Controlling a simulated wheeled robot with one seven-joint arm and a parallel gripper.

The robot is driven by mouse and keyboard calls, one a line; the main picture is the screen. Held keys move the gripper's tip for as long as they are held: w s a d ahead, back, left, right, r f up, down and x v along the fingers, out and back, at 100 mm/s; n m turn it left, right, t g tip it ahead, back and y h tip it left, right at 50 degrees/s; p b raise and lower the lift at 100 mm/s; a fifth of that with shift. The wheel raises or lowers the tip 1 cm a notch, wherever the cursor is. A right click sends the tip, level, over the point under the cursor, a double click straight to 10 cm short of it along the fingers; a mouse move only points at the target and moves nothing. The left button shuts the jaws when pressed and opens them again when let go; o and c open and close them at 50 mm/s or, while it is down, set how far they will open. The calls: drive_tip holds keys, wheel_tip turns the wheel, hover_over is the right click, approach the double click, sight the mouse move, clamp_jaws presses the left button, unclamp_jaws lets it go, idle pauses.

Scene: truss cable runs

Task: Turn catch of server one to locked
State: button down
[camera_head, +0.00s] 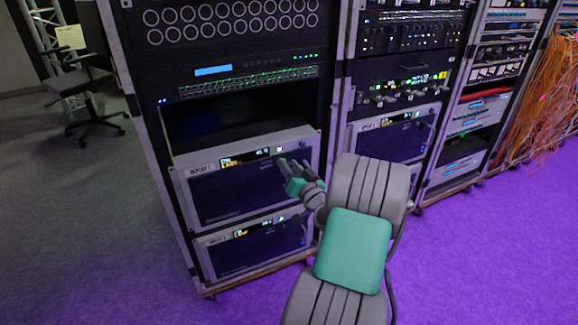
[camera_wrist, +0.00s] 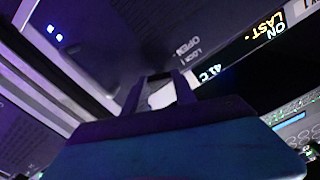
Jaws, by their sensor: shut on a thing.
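Server one (camera_head: 235,195) is the grey-framed unit with a dark front, a label at its upper left and a small lit display. It sits in the left rack below an open dark bay. My gripper (camera_head: 287,166) is at the upper right of its front. In the wrist view, my gripper (camera_wrist: 159,90) is shut on the pale catch (camera_wrist: 160,97), with a finger on each side. "LOCK" and "OPEN" markings show upside down beside it. The fingers hide much of the catch, and I cannot tell which marking it points to.
Another unit (camera_head: 252,248) with a similar front sits just below server one. A second rack (camera_head: 398,90) stands to the right, and orange cables (camera_head: 553,90) hang at the far right. An office chair (camera_head: 85,90) stands at the back left. The purple floor in front is clear.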

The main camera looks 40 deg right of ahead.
drive_tip(key=m+p, duration=0.1)
drive_tip(key=m, duration=0.2)
drive_tip(key=shift+r+m, duration=0.1)
drive_tip(key=shift+m, duration=0.3)
drive_tip(key=m+p, duration=0.1)
drive_tip(key=m, duration=0.2)
drive_tip(key=shift+d+m, duration=0.1)
drive_tip(key=shift+m, duration=0.2)
drive_tip(key=m+p, duration=0.1)
drive_tip(key=m, duration=0.1)
drive_tip(key=m+p, duration=0.2)
drive_tip(key=m, duration=0.1)
drive_tip(key=shift+f+m, duration=0.2)
drive_tip(key=shift+m, duration=0.1)
drive_tip(key=c, duration=1)
unclamp_jaws()
drive_tip(key=shift+s, duration=0.15)
drive_tip(key=v, duration=0.7)
drive_tip(key=shift+s+p, duration=0.3)
drive_tip(key=shift+p, duration=0.1)
